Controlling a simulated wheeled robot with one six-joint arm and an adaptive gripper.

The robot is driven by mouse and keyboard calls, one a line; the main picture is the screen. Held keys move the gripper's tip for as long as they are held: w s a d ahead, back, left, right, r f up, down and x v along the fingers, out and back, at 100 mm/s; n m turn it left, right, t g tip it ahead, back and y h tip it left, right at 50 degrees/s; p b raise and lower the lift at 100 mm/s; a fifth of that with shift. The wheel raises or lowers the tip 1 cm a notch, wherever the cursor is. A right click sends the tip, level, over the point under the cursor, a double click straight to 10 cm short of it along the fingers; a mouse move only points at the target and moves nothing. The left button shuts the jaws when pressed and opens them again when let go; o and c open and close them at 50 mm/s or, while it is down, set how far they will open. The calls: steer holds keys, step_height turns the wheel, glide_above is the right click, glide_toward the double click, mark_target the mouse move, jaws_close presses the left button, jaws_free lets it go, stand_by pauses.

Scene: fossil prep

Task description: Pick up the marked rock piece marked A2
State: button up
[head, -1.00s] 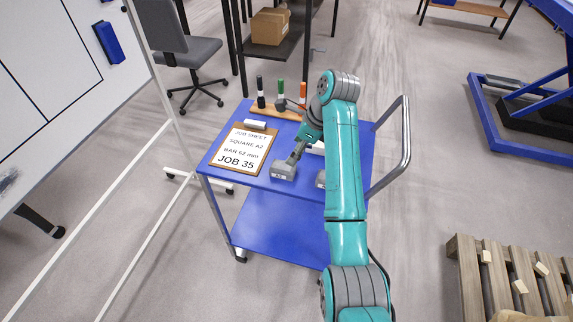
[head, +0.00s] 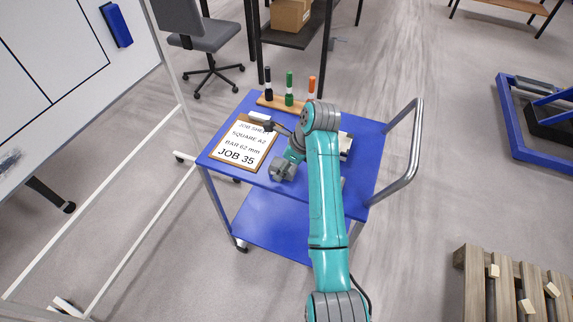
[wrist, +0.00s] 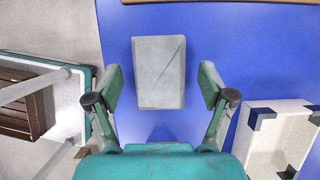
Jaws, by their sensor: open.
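A grey rock piece (wrist: 158,72) lies on the blue cart top, a block with a thin diagonal line on its upper face. No A2 mark is readable on it. In the head view, this grey piece (head: 283,169) sits just below my wrist, partly hidden by the arm. My gripper (wrist: 161,83) is open, with one finger on each side of the piece in the wrist view. Gaps of blue show between the fingers and the block, and nothing is held. The fingers are hard to make out in the head view.
A clipboard (head: 243,148) reads square A2, bar 62 mm, job 35. A holder with several markers (head: 289,89) stands at the cart's far edge. A white box with dark corners (wrist: 279,135) is right of the gripper. The cart's handle rail (head: 408,150) is at right.

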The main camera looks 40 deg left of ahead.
steer(key=c, duration=1.5)
